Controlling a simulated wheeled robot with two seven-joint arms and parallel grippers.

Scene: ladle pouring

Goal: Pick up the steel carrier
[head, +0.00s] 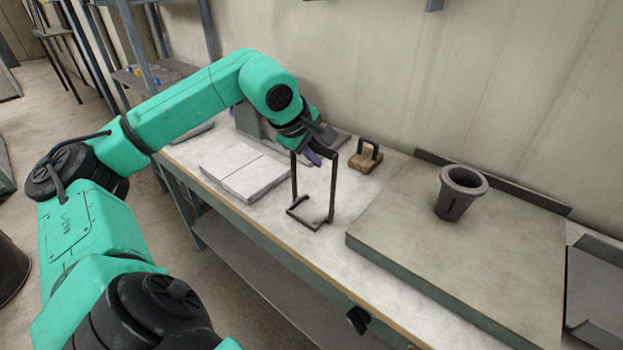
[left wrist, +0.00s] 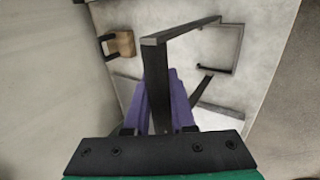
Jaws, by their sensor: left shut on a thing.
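The steel carrier is a tall, dark open frame (head: 333,188) with two uprights and a square foot, standing upright over the bench in the head view. My left gripper (head: 312,156) is at its top and shut on it. In the left wrist view, the purple fingers (left wrist: 160,100) close around a dark bar of the carrier (left wrist: 156,80), and its foot shows beyond. I cannot tell whether the foot touches the bench. My right gripper is not in view.
Pale slabs (head: 244,177) lie left of the carrier. A wooden block with a dark handle (head: 366,159) sits behind it. To the right, a thick grey slab (head: 400,250) bears a dark crucible (head: 458,200). The wall closes the bench's back.

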